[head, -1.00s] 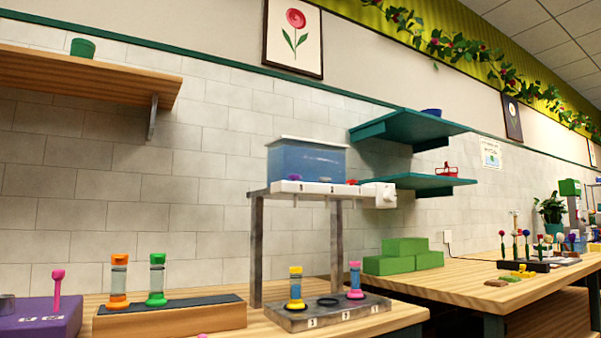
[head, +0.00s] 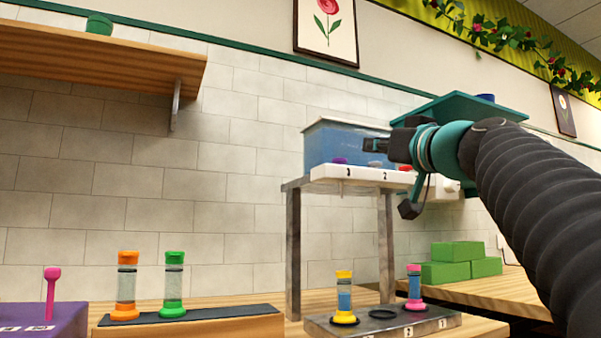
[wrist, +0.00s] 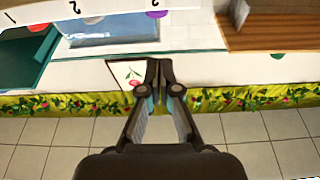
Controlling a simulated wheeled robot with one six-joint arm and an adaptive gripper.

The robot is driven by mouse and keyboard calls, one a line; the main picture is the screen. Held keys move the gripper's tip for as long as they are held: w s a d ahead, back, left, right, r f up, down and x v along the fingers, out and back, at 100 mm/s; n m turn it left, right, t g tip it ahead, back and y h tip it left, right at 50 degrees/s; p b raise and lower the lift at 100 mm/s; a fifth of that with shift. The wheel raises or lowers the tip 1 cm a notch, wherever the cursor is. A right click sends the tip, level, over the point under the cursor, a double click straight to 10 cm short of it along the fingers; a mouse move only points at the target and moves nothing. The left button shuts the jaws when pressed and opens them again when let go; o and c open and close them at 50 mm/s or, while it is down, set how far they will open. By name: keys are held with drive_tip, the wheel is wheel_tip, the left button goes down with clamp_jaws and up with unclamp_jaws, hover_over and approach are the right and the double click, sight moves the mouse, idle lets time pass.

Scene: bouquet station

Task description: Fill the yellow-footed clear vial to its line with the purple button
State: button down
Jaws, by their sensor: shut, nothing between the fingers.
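The clear vial with yellow foot and yellow cap (head: 344,298) stands upright at the left place of the grey stand (head: 385,322), below the dispenser. Blue liquid shows in it; its fill line is too small to make out. The purple button (head: 339,161) is at the left of the white dispenser bar (head: 362,174), by the number 3; it also shows at the top of the wrist view (wrist: 156,14). My gripper (head: 365,145) is shut and empty, in front of the blue tank, above and right of the purple button. Its closed fingertips show in the wrist view (wrist: 159,63).
A pink-footed vial (head: 414,287) stands at the stand's right. Orange (head: 126,285) and green (head: 174,285) vials stand left. A teal shelf (head: 460,108) is behind my arm.

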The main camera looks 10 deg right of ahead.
drive_tip(key=shift+d+r+t, duration=0.2)
drive_tip(key=shift+r+t, duration=0.1)
drive_tip(key=shift+r, duration=0.65)
drive_tip(key=shift+w, duration=0.1)
wheel_tip(320, 180, up, 4)
drive_tip(key=p, duration=0.5)
hover_over(340, 163)
drive_tip(key=s+d, duration=0.1)
drive_tip(key=s, duration=0.1)
drive_tip(key=shift+s+d+f+b, duration=0.1)
drive_tip(key=shift+f+b, duration=0.4)
drive_tip(key=shift+f, duration=0.7)
drive_tip(key=shift+s+f+b, duration=0.1)
drive_tip(key=shift+f+b, duration=0.4)
drive_tip(key=shift+f, duration=0.65)
